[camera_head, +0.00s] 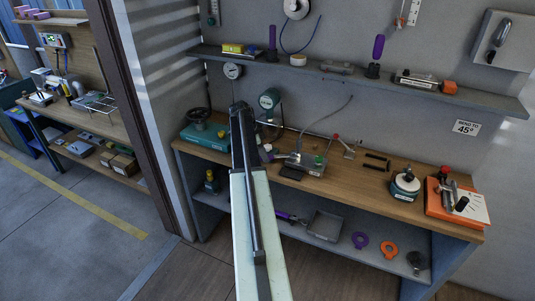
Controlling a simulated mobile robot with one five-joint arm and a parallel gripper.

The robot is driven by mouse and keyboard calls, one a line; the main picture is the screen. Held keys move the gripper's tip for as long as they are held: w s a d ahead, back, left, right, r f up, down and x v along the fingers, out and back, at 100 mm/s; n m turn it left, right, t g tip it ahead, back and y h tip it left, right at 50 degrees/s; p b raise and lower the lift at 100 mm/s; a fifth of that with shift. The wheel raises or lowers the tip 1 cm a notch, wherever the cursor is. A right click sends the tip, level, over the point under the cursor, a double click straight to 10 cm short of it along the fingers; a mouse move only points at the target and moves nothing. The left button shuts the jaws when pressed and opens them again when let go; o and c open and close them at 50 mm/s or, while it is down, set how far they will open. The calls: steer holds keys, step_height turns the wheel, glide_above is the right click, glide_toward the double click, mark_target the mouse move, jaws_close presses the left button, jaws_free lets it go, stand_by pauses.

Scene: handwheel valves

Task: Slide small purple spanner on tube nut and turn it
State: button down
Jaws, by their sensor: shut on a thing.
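My arm (247,190) rises from the bottom middle of the view and ends in a dark upper part in front of the workbench. My gripper cannot be made out; the arm may hide it. A small purple-handled tool (285,216) shows just right of my arm, at the lower shelf. Its left end is hidden by the arm, and I cannot tell whether it is the small purple spanner. A grey block fitting (313,167) with a thin curved line above it sits on the bench. A tube nut cannot be picked out at this size.
A grey tray (325,225), a purple ring (360,240) and an orange ring (387,249) are below. Open floor (70,240) lies left.

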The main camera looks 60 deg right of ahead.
steer(key=shift+w+a, duration=1)
steer(key=shift+w, duration=0.2)
steer(key=w+a, duration=0.3)
steer(key=shift+w+a, duration=0.1)
steer(key=shift+w, duration=0.25)
steer(key=shift+r, duration=0.1)
